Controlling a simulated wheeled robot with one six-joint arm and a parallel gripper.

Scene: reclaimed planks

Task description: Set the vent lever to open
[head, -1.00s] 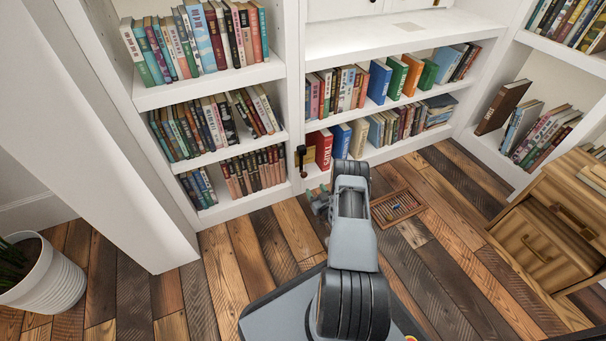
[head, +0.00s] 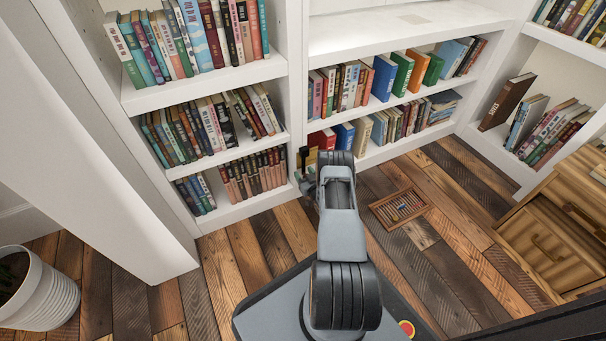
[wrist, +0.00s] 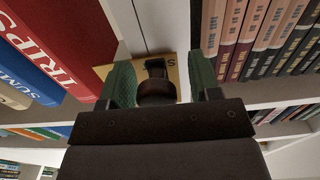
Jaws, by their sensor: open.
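The vent lever is a dark handle (head: 304,157) on the white upright between the shelf bays, partly hidden by my arm in the head view. In the wrist view the dark lever (wrist: 156,68) with a round knob-like part stands before a yellow plate (wrist: 171,69), on which a letter S shows. My gripper (wrist: 162,82) is open, its two green-padded fingers on either side of the lever with gaps visible. In the head view my gripper (head: 308,187) is close to the upright, mostly hidden by my wrist. The lever's exact setting cannot be told.
Book-filled shelves flank the upright; a large red book (wrist: 62,45) is close to my gripper. A floor grille (head: 400,209) with small coloured pieces lies right of my arm. A wooden cabinet (head: 555,225) stands right, a white pot (head: 45,300) left.

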